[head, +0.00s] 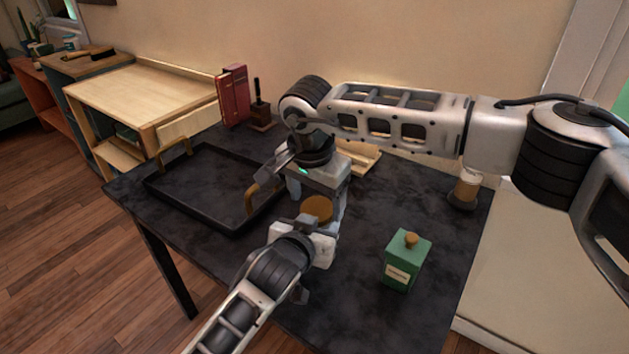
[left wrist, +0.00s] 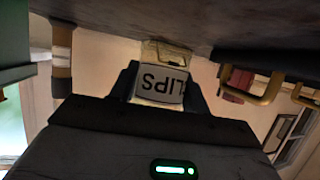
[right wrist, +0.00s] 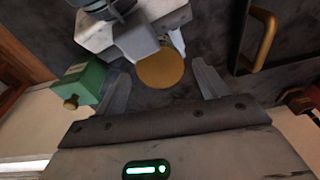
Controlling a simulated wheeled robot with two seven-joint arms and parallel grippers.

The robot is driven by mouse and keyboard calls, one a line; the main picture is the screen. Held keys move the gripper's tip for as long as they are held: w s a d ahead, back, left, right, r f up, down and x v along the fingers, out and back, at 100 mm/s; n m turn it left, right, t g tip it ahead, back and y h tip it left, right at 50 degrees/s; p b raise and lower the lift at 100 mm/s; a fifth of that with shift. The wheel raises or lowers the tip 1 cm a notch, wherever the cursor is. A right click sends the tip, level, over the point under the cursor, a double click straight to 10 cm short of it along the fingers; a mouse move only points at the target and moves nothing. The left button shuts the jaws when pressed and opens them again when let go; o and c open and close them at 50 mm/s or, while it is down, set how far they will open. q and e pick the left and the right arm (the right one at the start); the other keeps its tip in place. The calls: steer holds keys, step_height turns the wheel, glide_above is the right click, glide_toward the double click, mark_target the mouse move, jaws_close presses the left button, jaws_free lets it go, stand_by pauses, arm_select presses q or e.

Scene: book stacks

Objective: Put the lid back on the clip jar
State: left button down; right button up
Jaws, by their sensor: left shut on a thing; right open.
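The clip jar (left wrist: 162,84) is between the fingers of my left gripper (head: 316,222), its "CLIPS" label upside down in the left wrist view. My left gripper is shut on it. A round brown lid-like disc (head: 317,207) shows at the top of the jar; it also shows in the right wrist view (right wrist: 161,68). I cannot tell whether it is fully seated. My right gripper (right wrist: 163,84) is open and points down, its fingers on either side of the disc and apart from it. Most of the jar is hidden by the grippers in the head view.
A black tray (head: 205,214) with brass handles lies at the left of the dark table (head: 370,315). A green canister (head: 407,262) stands at the right. Red books (head: 234,97) and a pen holder (head: 260,112) stand at the back. The table's right front is mostly free.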

steer(key=shift+w+f, duration=0.1)
steer(key=shift+f, duration=0.7)
steer(key=c, duration=1)
steer(key=m, duration=0.3)
steer(key=o, duration=1.1)
